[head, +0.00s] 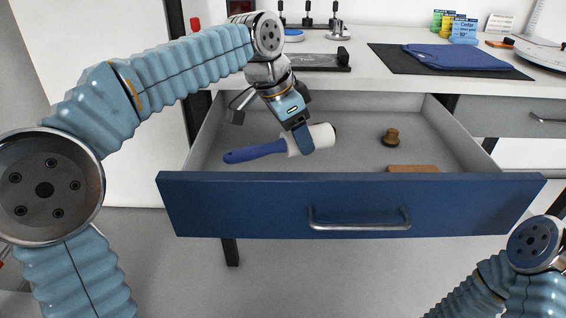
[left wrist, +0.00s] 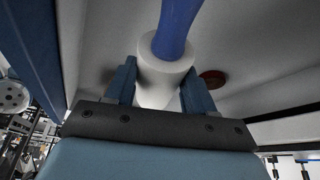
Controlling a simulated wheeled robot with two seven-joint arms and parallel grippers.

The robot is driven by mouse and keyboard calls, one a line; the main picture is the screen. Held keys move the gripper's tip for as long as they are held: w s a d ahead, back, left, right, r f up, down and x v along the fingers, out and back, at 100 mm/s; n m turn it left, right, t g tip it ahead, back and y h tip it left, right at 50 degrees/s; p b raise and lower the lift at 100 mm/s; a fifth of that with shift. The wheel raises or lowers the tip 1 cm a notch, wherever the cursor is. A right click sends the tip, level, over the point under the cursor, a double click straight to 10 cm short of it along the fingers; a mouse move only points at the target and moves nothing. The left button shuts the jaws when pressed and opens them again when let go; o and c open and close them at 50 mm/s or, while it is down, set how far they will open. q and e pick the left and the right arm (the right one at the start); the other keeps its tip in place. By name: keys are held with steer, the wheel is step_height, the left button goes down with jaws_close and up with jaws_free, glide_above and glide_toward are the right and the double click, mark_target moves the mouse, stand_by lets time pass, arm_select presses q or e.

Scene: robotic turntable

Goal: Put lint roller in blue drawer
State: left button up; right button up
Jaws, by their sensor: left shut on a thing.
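The lint roller (head: 257,152) has a blue handle and a white roll, and it is inside the open blue drawer (head: 250,205), toward the left. My left gripper (head: 301,140) reaches down into the drawer and is shut on the white roll. In the left wrist view the white roll (left wrist: 160,85) sits between the two blue fingers, with the blue handle (left wrist: 178,28) pointing away. I cannot tell whether the roller touches the drawer floor. My right gripper is out of view; only part of my right arm shows at the lower right.
The drawer also holds a brown knob-like object (head: 390,137) and a tan block (head: 413,168) at the right. The desk top (head: 390,92) above carries a dark mat with a folded blue cloth (head: 457,57). A closed grey drawer (head: 510,116) is at the right.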

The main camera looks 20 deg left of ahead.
mark_target(281, 150)
arm_select(q)
steer(key=a+f, duration=0.1)
steer(key=f, duration=0.1)
steer(key=a+f, duration=0.2)
steer(key=shift+a+f, duration=0.2)
steer(key=shift+f, duration=0.05)
steer(key=shift+a+f+b, duration=0.15)
steer(key=shift+f+b, duration=0.05)
steer(key=shift+f, duration=0.7)
steer(key=shift+a+f+b, duration=0.1)
steer(key=shift+f+b, duration=0.1)
steer(key=shift+f, duration=0.7)
steer(key=shift+f, duration=0.1)
steer(key=o, duration=1.2)
steer(key=p+v, duration=0.1)
steer(key=v, duration=1.1)
